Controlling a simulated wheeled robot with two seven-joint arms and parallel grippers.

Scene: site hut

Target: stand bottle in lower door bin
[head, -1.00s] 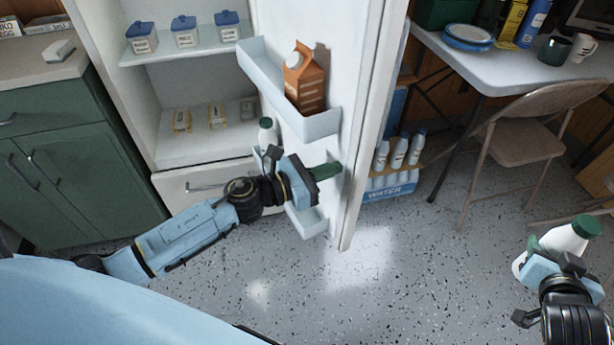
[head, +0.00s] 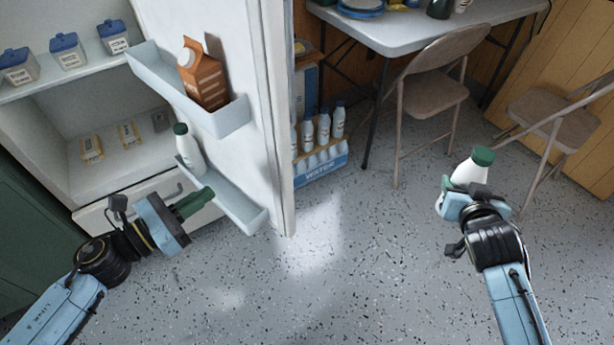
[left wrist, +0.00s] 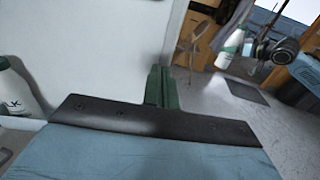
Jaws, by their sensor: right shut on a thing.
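A white bottle with a green cap (head: 471,168) is in my right gripper (head: 458,192), which is shut on it over open floor, right of the fridge door. The bottle is slightly tilted, its lower part partly hidden by the gripper. It also shows in the left wrist view (left wrist: 231,47). The lower door bin (head: 246,207) is on the open fridge door. Another green-capped white bottle (head: 190,152) stands at its left end, and shows in the left wrist view (left wrist: 16,92). My left gripper (head: 196,203) is empty, its green fingers together, just left of the bin.
An upper door bin (head: 175,90) holds an orange-brown carton (head: 203,78). Fridge shelves with blue-lidded tubs (head: 67,52) are at left. A water-bottle crate (head: 321,165) stands behind the door. A folding chair (head: 432,90) and table are behind; the middle floor is clear.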

